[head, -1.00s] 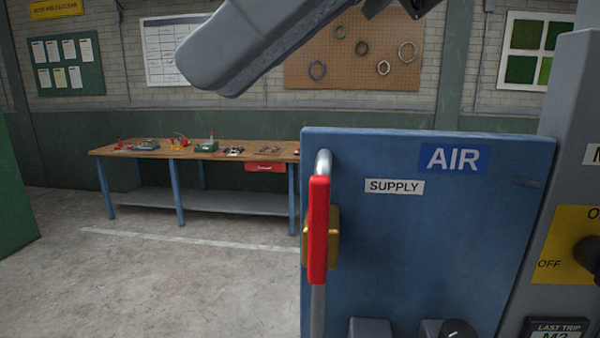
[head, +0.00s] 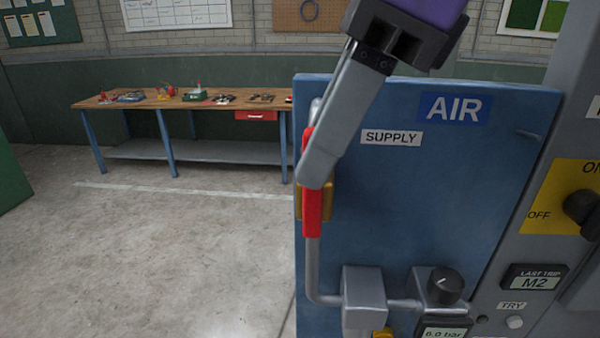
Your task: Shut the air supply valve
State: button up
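The air supply valve has a long red handle (head: 313,212), upright and in line with the grey vertical pipe (head: 313,265). Its brass-yellow body (head: 328,201) shows behind the handle, at the left edge of the blue panel (head: 400,230). A "SUPPLY" label (head: 391,138) is to its right. My gripper (head: 313,172) comes down from the upper right with its fingers over the handle's upper middle, hiding part of it. The fingers overlap almost edge-on, so I cannot tell their gap or whether they touch the handle.
The pipe bends right at the bottom to a grey block (head: 363,297) and a unit with a black knob (head: 445,284). A display (head: 444,332) reads 6.0 bar. A yellow switch plate (head: 562,197) is at right. A workbench (head: 185,99) stands behind; the floor at left is clear.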

aim_at(300, 187)
jog(key=shift+p+x, duration=0.45)
jog(key=shift+x, duration=1.95)
grip_shut()
